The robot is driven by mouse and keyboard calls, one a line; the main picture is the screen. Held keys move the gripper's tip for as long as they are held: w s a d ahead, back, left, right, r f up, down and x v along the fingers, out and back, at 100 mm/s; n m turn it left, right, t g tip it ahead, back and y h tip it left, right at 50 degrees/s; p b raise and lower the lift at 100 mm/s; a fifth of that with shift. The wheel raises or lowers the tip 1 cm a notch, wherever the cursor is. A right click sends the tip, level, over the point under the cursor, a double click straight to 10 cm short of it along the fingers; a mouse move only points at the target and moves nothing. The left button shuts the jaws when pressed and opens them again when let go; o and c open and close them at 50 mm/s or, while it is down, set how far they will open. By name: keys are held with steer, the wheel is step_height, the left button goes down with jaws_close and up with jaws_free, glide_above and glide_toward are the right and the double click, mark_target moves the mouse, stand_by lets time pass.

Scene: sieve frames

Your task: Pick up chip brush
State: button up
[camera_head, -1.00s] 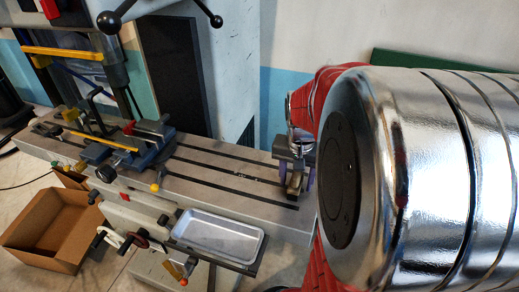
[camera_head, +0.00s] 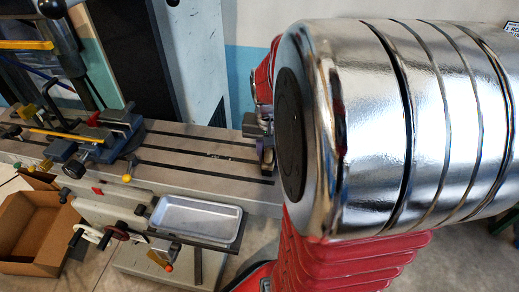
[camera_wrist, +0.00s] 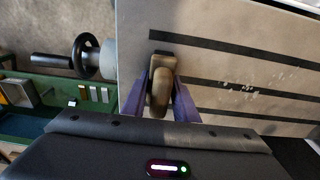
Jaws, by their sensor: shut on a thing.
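The chip brush (camera_wrist: 160,88) is a short tan, wooden-looking piece with a rounded end. It is at the centre of the wrist view, over the machine's slotted grey table. My gripper (camera_wrist: 160,102) is shut on it, with a purple finger on each side. In the head view, the brush (camera_head: 266,161) shows only as a small brown piece at the right end of the table, and my arm hides much of my gripper. I cannot tell whether the brush touches the table.
The slotted table (camera_head: 205,160) carries a blue vise (camera_head: 108,135) at its left. A metal tray (camera_head: 196,220) and a cardboard box (camera_head: 35,230) are in front. A black handwheel (camera_wrist: 86,56) and a green shelf with small items (camera_wrist: 55,95) show in the wrist view.

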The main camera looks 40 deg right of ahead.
steer(key=c, duration=0.5)
steer(key=shift+o, duration=0.2)
step_height(320, 180, up, 10)
steer(key=shift+r, duration=0.1)
stand_by(0.6)
